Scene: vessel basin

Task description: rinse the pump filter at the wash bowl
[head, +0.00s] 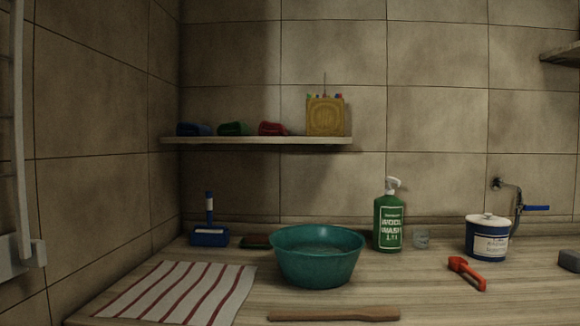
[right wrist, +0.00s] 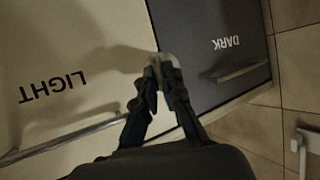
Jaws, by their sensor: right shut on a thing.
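The wash bowl (head: 292,262), teal and round, stands on the wooden counter in the head view. Its inside shows only as a thin, darker oval. My right gripper (right wrist: 159,78) shows in the right wrist view, its two fingers drawn together at the tips. It is shut on a small pale thing (right wrist: 157,58), mostly hidden by the fingertips; I cannot tell whether this is the pump filter. Light and dark panels lie behind it. No gripper shows in the head view, and my left gripper is in neither view.
A striped cloth (head: 180,292) and wooden stick (head: 334,314) lie in front. A tap (head: 517,200) is on the wall. A shelf (head: 255,141) hangs behind.

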